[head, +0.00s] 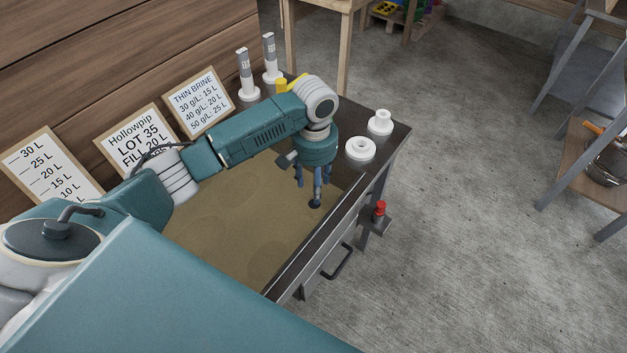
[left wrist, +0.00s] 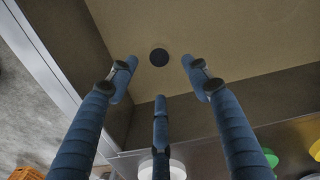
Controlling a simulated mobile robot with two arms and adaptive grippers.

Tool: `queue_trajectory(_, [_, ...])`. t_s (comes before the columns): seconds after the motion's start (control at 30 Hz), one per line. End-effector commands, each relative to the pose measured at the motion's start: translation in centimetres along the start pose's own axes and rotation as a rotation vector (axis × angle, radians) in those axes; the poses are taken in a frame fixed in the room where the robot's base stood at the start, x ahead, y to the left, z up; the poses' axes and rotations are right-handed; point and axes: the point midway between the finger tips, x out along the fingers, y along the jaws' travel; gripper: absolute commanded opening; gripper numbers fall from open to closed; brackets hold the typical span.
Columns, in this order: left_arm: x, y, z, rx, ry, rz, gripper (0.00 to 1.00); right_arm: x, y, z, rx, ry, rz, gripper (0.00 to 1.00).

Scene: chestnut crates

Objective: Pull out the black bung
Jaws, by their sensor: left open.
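The black bung (left wrist: 159,57) is a small dark disc on the tan floor of the basin in the left wrist view. In the head view the bung (head: 315,204) is a dark spot by the basin's right side, just below my fingertips. My left gripper (head: 314,184) points down over it, its blue fingers spread and empty. In the left wrist view the gripper (left wrist: 159,80) has fingers on both sides of the bung and one below, with gaps around the bung. My right gripper is not in view.
The basin (head: 225,215) has a dark rim with a white ring-shaped piece (head: 360,148) and a white stepped piece (head: 380,122) on its far right corner. A red-topped fitting (head: 379,210) sits outside. Signs and two grey-white cylinders stand along the back. Open concrete floor lies right.

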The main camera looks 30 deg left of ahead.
Motion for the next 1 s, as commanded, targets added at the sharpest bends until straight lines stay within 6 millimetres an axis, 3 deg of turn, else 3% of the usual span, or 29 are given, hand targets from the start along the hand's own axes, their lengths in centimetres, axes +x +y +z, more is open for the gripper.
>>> queue_trajectory(0.13, [2.2, 0.0, 0.2, 0.000, -0.004, -0.001, 0.49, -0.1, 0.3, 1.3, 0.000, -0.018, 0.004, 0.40])
queue_trajectory(0.5, [8.4, 0.0, 0.1, 0.000, -0.001, 0.000, 0.49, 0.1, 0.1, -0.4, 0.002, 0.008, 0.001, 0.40])
queue_trajectory(0.7, [9.8, 0.0, 0.1, 0.001, 0.000, 0.000, 0.49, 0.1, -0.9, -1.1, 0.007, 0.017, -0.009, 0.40])
queue_trajectory(1.0, [10.0, 0.0, 0.0, 0.002, 0.001, 0.000, 0.49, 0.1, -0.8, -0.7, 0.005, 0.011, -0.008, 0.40])
